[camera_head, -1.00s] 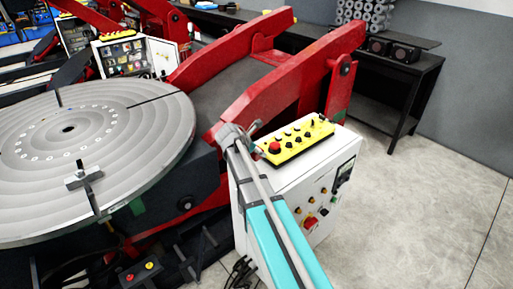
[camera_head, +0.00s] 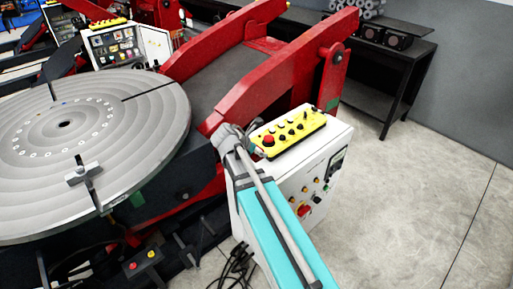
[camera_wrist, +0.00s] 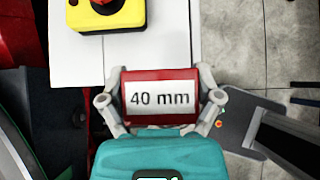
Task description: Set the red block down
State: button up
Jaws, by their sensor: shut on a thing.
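The red block (camera_wrist: 160,76) has a white label reading "40 mm" and shows in the wrist view. My gripper (camera_wrist: 160,98) is shut on it, one finger on its left side and one on its right. In the wrist view the block overlaps the edge of the white control cabinet's top (camera_wrist: 155,45); I cannot tell whether it touches it. In the head view my gripper (camera_head: 238,135) is at the cabinet's left side, beside the yellow control box, and the block is hidden there.
The yellow control box (camera_head: 289,133) with buttons stands on the white cabinet (camera_head: 310,165). A round grooved table (camera_head: 120,150) lies to the left, with red positioner arms (camera_head: 230,45) behind. A dark bench (camera_head: 395,75) stands at the back right. Open floor (camera_head: 410,200) is at the right.

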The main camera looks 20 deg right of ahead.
jog(key=shift+a, duration=0.1)
dwell(0.6)
jog(key=s+a+f+n+t+b, duration=0.1)
jog(key=s+a+n, duration=0.1)
jog(key=a, duration=0.3)
jog(key=s+a+f+n+t+y+b, duration=0.1)
jog(key=s+a, duration=0.1)
jog(key=a, duration=0.4)
jog(key=shift+s+f+n+t+b, duration=0.15)
jog(key=shift+f+n+t+b, duration=0.15)
jog(key=shift+n+b, duration=0.1)
jog(key=shift+a, duration=0.2)
